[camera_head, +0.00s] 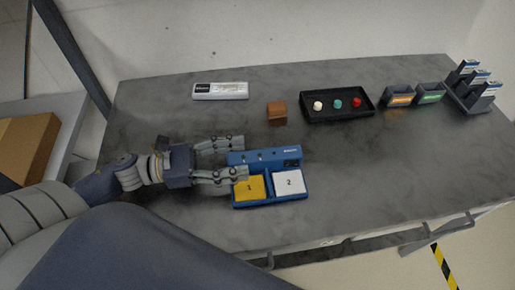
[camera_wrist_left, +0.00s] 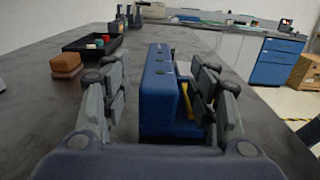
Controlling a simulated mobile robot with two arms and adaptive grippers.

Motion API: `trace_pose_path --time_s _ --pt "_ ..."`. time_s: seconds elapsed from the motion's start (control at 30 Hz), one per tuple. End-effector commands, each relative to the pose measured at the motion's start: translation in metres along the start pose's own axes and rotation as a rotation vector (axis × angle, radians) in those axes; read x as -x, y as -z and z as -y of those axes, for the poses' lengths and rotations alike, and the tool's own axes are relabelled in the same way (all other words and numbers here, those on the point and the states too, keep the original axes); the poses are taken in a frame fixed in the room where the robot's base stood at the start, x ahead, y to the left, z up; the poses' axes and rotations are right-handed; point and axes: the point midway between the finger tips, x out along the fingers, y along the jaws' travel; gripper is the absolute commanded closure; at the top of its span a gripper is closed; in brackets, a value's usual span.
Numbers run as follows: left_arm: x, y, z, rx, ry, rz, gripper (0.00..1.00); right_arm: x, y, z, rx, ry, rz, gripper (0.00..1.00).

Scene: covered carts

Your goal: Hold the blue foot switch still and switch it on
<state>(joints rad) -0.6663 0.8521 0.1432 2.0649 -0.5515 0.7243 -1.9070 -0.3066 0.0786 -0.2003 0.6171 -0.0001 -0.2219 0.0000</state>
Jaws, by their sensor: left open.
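The blue foot switch (camera_head: 265,158) lies on the grey cart top, with a yellow pedal marked 1 (camera_head: 249,188) and a white pedal marked 2 (camera_head: 289,182) along its near side. A row of small dark spots and a dark label are on its raised back part. My left gripper (camera_head: 241,158) is open at the switch's left end. In the left wrist view the blue body (camera_wrist_left: 160,95) stands between the two spread fingers, with gaps showing on both sides. A finger partly covers the yellow pedal there. My right gripper is not in view.
A brown block (camera_head: 277,112) and a black tray (camera_head: 338,119) with white, teal and red knobs lie behind the switch. A white labelled device (camera_head: 220,91) is at the back. Orange- and green-labelled holders (camera_head: 398,100) and a dark rack (camera_head: 470,101) stand at right. The cart's right side is clear.

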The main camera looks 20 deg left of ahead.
Motion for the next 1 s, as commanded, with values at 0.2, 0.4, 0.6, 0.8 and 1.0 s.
trace_pose_path --time_s 0.2,0.4,0.6,0.8,1.0 --pt "-0.033 -0.002 0.0 -0.003 0.002 0.002 0.46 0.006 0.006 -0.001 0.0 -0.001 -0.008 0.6" --pt "-0.052 -0.001 -0.001 -0.001 0.0 0.0 0.46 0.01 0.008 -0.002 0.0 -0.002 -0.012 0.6" --pt "-0.06 0.0 0.0 -0.001 -0.001 -0.002 0.46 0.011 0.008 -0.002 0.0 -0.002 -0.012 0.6" --pt "-0.061 0.001 0.0 0.0 -0.001 -0.002 0.46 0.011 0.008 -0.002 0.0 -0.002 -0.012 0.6" --pt "-0.061 0.001 0.0 0.0 -0.001 -0.002 0.73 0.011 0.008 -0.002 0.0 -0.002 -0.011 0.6"
